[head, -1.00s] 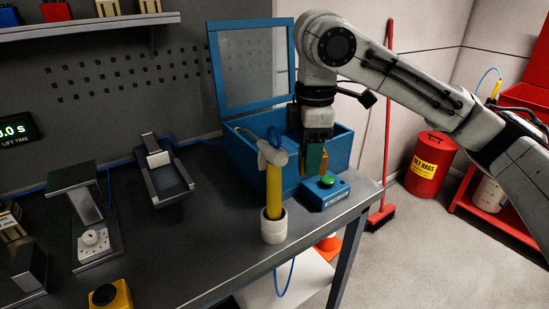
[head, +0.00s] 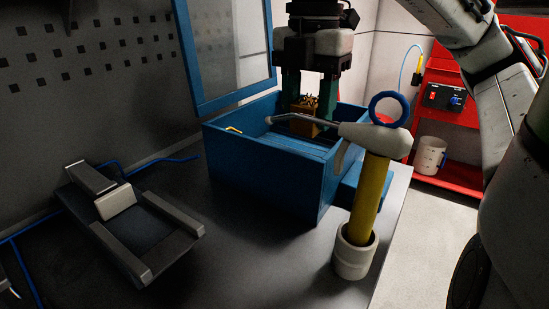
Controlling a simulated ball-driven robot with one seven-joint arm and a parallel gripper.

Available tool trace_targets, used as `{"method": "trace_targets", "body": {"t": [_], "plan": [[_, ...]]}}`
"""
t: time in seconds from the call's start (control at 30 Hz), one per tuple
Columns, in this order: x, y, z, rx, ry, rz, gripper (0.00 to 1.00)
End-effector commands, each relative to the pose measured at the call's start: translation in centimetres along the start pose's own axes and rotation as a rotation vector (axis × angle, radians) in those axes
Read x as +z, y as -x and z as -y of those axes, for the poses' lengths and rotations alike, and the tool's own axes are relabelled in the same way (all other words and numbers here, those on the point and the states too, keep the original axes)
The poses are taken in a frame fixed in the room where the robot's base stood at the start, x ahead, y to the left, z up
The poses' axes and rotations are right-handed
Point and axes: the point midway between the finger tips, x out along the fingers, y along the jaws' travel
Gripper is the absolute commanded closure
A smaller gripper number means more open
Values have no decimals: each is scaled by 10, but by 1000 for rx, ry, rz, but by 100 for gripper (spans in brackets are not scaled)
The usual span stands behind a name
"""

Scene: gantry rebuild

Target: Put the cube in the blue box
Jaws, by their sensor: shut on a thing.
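My gripper (head: 308,103) points down at the blue box, its green fingers shut on a brownish-yellow cube (head: 304,126). The blue box (head: 262,180) stands on the dark bench with its lid (head: 226,50) raised at the back left. The cube shows within the outline of the box's opening. I cannot tell how far above the box floor it is. The fingers and the rod of a tool in front hide parts of the cube.
A yellow-handled tool (head: 371,195) with a pale head and blue ring stands in a white cup (head: 353,255) before the box's right corner. A grey metal fixture (head: 130,225) lies at left. Bare bench lies between. A red cart (head: 455,110) stands at back right.

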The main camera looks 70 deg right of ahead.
Motion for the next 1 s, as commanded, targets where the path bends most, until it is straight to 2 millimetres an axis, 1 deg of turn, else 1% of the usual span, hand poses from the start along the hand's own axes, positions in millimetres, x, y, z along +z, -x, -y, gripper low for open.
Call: {"method": "trace_targets", "body": {"t": [0.07, 0.17, 0.47, 0.5, 0.6, 0.7, 0.87, 1.0], "plan": [[6, -5, -3, -2, 1, -2, 92], [21, -14, -13, -3, -2, -3, 92], [77, -44, -51, -2, -3, -1, 92], [81, -54, -54, -3, -1, -2, 92], [93, -71, -62, -2, -1, -1, 92], [101, -82, -68, -1, -1, 0, 92], [107, -90, -73, 0, 1, -1, 92], [116, -105, -78, -1, 0, -1, 92]]}}
